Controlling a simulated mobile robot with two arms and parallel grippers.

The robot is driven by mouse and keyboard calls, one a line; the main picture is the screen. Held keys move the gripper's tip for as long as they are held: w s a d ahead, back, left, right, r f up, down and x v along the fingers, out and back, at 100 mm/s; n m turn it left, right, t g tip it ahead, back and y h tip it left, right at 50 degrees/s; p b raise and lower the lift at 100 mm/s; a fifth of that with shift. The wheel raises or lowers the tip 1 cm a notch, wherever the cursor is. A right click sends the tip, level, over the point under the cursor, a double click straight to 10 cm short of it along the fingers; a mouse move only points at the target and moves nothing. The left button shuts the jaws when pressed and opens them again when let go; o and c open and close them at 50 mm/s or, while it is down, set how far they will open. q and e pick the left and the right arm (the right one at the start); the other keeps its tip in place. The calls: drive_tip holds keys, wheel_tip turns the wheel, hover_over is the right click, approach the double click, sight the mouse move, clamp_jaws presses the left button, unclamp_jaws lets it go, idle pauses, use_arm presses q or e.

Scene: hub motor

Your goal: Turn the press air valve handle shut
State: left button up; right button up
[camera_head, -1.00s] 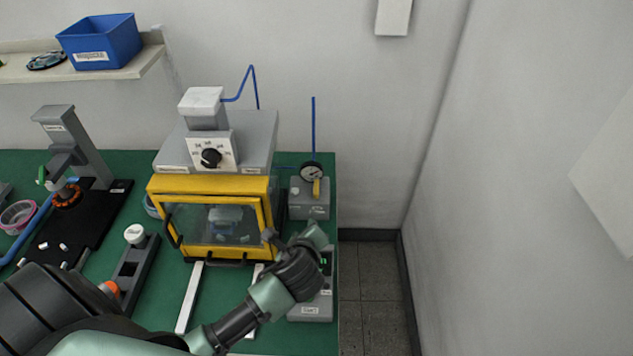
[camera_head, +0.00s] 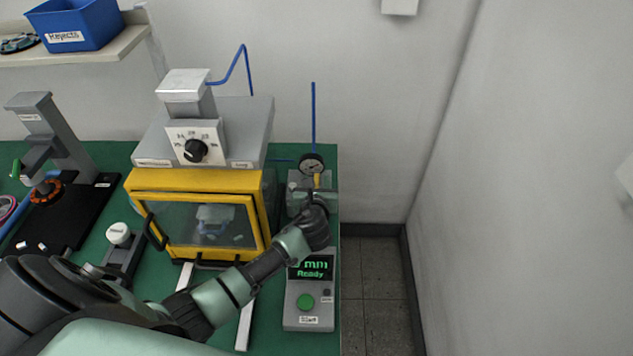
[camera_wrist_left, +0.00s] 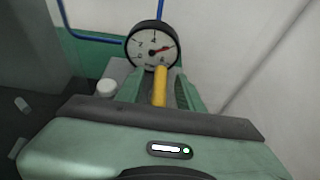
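The yellow valve handle (camera_head: 317,180) is on the grey air valve unit (camera_head: 294,197) at the bench's right edge, below the round pressure gauge (camera_head: 312,163). In the left wrist view the handle (camera_wrist_left: 160,88) runs from just below the gauge (camera_wrist_left: 152,46) toward my gripper. Its needle points right of the top. My left gripper (camera_wrist_left: 163,86) is open, with one green finger on each side of the handle and gaps between. In the head view the left gripper (camera_head: 316,194) hides the handle's lower part and much of the unit. My right gripper is not in view.
The yellow-framed press (camera_head: 198,175) stands close left of the valve. A control box (camera_head: 309,315) with a "Ready" display sits in front, under my forearm. A blue hose (camera_head: 314,115) rises behind the gauge. The wall is to the right.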

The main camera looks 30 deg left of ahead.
use_arm(q)
clamp_jaws()
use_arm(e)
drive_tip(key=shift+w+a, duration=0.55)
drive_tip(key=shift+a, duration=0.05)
